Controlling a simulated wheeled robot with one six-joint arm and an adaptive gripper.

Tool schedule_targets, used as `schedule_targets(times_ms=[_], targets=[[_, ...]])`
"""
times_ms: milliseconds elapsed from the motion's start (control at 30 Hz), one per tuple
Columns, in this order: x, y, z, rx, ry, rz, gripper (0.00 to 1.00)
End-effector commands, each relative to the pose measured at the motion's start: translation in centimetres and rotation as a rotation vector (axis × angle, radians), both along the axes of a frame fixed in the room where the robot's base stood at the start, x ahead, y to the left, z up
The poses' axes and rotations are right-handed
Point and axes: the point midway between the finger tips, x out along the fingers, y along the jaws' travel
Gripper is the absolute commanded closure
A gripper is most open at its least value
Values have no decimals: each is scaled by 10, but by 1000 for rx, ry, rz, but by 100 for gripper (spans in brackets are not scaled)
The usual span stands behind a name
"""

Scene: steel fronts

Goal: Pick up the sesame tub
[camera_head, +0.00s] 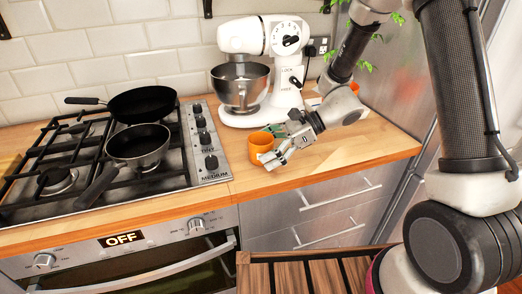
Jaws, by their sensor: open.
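No label reading sesame shows in the head view. An orange, round, open-topped container (260,146) stands upright on the wooden counter, just right of the hob. I cannot tell whether it is the sesame tub or a cup. My gripper (272,161) is open at its right front side, close to it; I cannot tell if they touch. A small green thing (277,130) shows behind the container, partly hidden by my gripper.
A white stand mixer (259,38) with a steel bowl (240,86) stands behind. Two dark pans (137,142) sit on the gas hob (59,180) at left. The wooden counter (365,145) is clear at right. Steel drawers (320,205) are below.

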Motion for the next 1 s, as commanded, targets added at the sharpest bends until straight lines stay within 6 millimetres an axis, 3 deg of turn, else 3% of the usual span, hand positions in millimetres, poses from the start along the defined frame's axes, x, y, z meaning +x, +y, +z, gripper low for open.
schedule_targets(times_ms=[100,300,400,733,1000], targets=[[0,0,0,0,0,0,14],[0,0,0,0,-1,0,51],[0,0,0,0,-1,0,64],[0,0,8,1,-4,1,64],[0,0,62,2,-8,2,64]])
